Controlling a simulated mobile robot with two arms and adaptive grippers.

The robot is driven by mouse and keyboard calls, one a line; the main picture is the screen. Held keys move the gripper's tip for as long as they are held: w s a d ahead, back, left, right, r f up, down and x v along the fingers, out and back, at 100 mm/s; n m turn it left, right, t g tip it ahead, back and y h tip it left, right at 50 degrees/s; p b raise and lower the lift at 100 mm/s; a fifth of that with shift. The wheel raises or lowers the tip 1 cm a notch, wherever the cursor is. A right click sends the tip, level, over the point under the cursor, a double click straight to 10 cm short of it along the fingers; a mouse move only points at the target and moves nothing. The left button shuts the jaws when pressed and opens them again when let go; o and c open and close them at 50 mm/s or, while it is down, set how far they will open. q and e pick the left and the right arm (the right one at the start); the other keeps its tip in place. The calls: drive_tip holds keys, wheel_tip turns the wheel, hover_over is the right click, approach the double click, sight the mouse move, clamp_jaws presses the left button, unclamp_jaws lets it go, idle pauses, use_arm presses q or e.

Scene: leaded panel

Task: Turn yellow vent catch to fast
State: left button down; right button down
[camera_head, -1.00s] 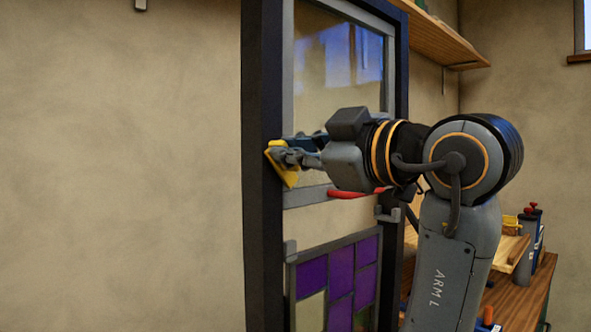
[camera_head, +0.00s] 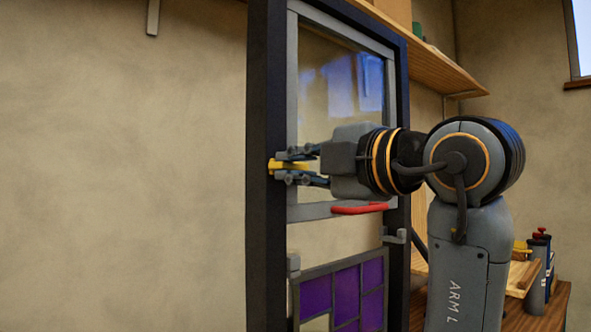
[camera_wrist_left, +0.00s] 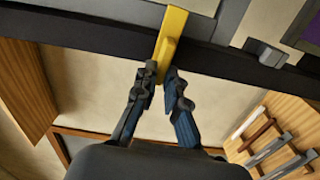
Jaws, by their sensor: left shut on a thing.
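The yellow vent catch (camera_head: 274,167) is on the left post of the dark frame (camera_head: 267,240), beside the glazed vent (camera_head: 313,92). It lies about level in the head view, pointing from the post toward the vent. My left gripper (camera_head: 291,168) is shut on its raised grip, with one finger above and one below. In the left wrist view the catch (camera_wrist_left: 176,22) reaches across the dark bar to the grey vent edge, and the fingertips (camera_wrist_left: 161,80) pinch its near end. My right gripper is out of view.
A red handle (camera_head: 360,208) sits on the vent's lower rail, close under my left gripper. A purple leaded panel (camera_head: 346,291) is lower in the frame. A wooden shelf (camera_head: 440,62) and a workbench (camera_head: 555,305) lie to the right.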

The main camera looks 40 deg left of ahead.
use_arm(q)
drive_tip(key=shift+n, duration=0.5)
drive_tip(key=c, duration=1.4)
unclamp_jaws()
drive_tip(key=s+d, duration=0.1)
drive_tip(key=d, duration=1.1)
